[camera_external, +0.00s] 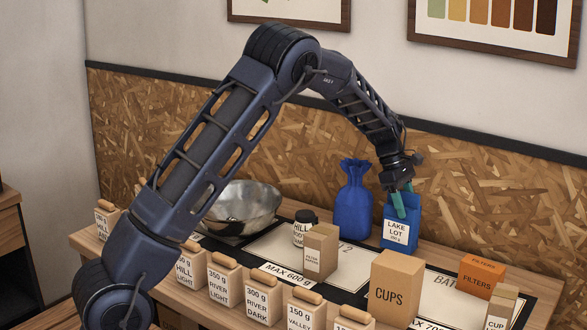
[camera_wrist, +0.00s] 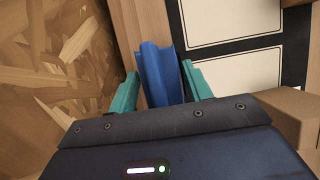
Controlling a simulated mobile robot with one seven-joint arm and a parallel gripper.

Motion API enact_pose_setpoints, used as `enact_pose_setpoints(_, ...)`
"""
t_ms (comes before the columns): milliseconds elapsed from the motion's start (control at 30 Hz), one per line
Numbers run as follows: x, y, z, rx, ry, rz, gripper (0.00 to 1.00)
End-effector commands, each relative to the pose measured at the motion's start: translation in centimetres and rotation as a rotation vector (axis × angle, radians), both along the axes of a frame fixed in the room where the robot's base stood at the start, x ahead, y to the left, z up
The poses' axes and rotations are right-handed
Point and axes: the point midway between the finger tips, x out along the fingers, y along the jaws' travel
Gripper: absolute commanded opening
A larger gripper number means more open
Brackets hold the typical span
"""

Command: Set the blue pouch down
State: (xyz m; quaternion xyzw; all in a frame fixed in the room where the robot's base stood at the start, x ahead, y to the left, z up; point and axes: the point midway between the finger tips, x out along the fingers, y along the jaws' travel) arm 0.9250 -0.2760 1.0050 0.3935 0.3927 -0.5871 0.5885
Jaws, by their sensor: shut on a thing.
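The blue pouch (camera_external: 401,231) has a white label reading "LAKE LOT". It is upright at the back of the counter, near the wall panel. My gripper (camera_external: 402,200) comes down from above, and its teal fingers are shut on the pouch's top. In the wrist view the blue pouch (camera_wrist: 163,75) shows between the two teal fingers of my gripper (camera_wrist: 160,92). The pouch's base is low, near the counter; I cannot tell whether it touches.
A tied blue sack (camera_external: 353,205) stands just left of the pouch. A cardboard CUPS box (camera_external: 394,287), an orange FILTERS box (camera_external: 478,275), a small filter-paper box (camera_external: 320,251), a metal bowl (camera_external: 243,207) and several labelled bags (camera_external: 263,302) stand around. Bare mat (camera_external: 350,272) lies in front.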

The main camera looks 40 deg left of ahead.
Motion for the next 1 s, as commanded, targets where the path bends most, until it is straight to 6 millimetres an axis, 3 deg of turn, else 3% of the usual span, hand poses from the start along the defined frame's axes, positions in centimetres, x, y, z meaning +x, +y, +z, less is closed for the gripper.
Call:
enact_pose_setpoints(433, 0.0, 0.0, -0.9, -0.001, 0.0, 0.0, 0.04)
enact_pose_setpoints(467, 0.0, 0.0, -0.9, 0.0, 0.001, -0.001, 0.56)
enact_pose_setpoints(533, 0.0, 0.0, -0.9, 0.0, 0.001, 0.0, 0.69)
enact_pose_setpoints(867, 0.0, 0.0, -0.7, 0.0, 0.0, -0.001, 0.71)
enact_pose_setpoints(1000, 0.0, 0.4, 0.4, -0.001, -0.002, 0.001, 0.71)
